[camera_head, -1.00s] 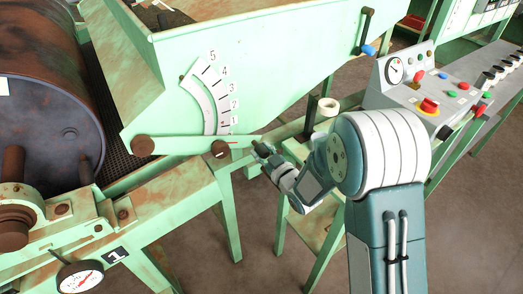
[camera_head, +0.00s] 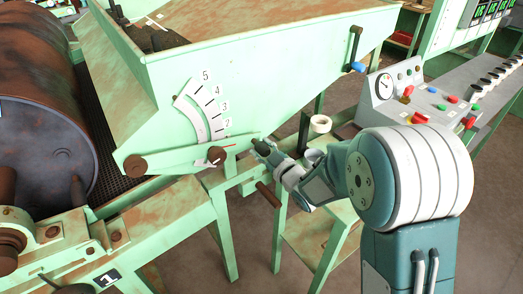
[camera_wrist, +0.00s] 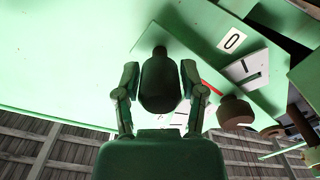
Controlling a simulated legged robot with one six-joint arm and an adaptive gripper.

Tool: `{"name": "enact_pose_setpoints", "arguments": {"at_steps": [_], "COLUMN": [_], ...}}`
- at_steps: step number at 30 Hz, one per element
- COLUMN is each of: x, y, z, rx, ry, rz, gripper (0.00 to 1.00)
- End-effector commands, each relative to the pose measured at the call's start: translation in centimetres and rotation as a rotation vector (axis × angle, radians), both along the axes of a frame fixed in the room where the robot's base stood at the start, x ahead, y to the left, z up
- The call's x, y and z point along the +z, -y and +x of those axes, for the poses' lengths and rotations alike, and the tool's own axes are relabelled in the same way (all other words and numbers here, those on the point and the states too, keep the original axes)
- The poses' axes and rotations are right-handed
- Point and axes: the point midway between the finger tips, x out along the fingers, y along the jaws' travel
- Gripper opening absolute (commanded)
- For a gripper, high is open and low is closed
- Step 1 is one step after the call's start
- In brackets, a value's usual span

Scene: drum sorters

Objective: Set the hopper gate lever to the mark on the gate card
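The gate lever (camera_head: 180,160) is a pale green bar running right from a brown pivot disc (camera_head: 135,165) on the hopper. It carries a brown knob (camera_head: 216,155) and a red pointer line (camera_head: 229,147). The curved white scale (camera_head: 200,110) above is numbered up to 5. The pointer is at its low end, around 1; the exact reading is unclear. My gripper (camera_head: 262,148) is at the lever's right end. In the wrist view its fingers (camera_wrist: 160,78) flank the dark handle (camera_wrist: 160,88) closely. The 0 label (camera_wrist: 232,39) is uncovered there. I cannot identify the gate card.
A rusty drum (camera_head: 50,120) stands left of the hopper. A control panel (camera_head: 420,100) with a gauge and buttons is at right. A blue-tipped crank (camera_head: 356,50) hangs on the hopper. A brown rod (camera_head: 268,194) juts out below my gripper.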

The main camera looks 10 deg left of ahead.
Motion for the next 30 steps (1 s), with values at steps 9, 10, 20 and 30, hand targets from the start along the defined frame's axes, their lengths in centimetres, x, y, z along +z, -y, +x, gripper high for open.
{"name": "enact_pose_setpoints", "arguments": {"at_steps": [9, 10, 20, 30], "x": [-0.1, -0.1, -0.1, -0.2], "y": [0.0, 0.1, 2.7, 7.8], "z": [-0.1, -0.1, -2.2, -6.5], "rx": [0.000, 0.000, -0.003, -0.003], "ry": [-0.002, -0.003, -0.004, -0.004], "rz": [0.000, 0.000, -0.001, -0.002], "gripper": [0.80, 0.80, 0.80, 0.80]}}
